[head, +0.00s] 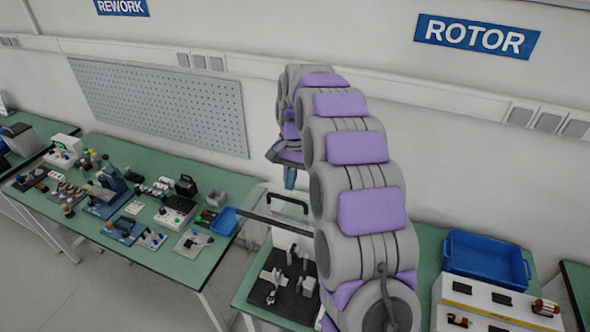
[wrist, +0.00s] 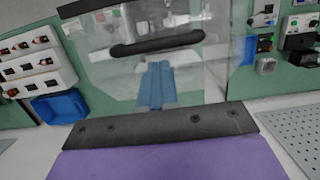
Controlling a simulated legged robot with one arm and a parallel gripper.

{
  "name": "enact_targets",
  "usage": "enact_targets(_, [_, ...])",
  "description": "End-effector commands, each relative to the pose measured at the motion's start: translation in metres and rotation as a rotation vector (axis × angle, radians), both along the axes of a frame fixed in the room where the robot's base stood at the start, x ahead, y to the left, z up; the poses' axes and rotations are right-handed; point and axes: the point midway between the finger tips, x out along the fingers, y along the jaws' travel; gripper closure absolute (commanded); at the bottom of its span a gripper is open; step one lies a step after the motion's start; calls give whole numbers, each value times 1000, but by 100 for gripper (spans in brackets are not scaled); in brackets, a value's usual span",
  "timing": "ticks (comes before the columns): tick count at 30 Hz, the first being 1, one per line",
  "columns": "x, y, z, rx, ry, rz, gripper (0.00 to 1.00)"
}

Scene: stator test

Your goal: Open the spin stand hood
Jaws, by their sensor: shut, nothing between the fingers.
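The spin stand (head: 262,292) stands on the left end of the green bench, partly hidden by my arm. Its clear hood (wrist: 215,72) has a black bar handle (head: 288,203); the handle also shows in the wrist view (wrist: 155,44). A dark strip (head: 272,221) runs along a hood edge. I cannot tell clearly how far the hood is raised. My gripper (head: 290,180) hangs above the handle in the head view. In the wrist view its blue fingers (wrist: 157,68) are together and empty, pointing at the handle's middle; they appear just short of it.
A blue tray (head: 485,262) and a white panel with parts (head: 490,305) lie right of my arm. The left bench (head: 190,268) holds several tools and a small blue tray (head: 224,221). A pegboard (head: 165,105) hangs on the wall behind.

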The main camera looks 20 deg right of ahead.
Motion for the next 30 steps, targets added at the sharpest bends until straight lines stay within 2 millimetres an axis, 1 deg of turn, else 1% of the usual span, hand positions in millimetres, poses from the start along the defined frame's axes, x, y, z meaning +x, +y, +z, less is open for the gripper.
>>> enact_targets(1, [-3, 1, -1, 2, 4, 0, 100])
enact_targets(6, [-7, 2, -7, 3, 0, 0, 100])
enact_targets(12, [-9, 0, -9, 4, -1, -1, 100])
enact_targets(22, [-10, 6, -10, -1, -2, 1, 100])
enact_targets(30, [-28, 19, -20, -39, -52, 5, 100])
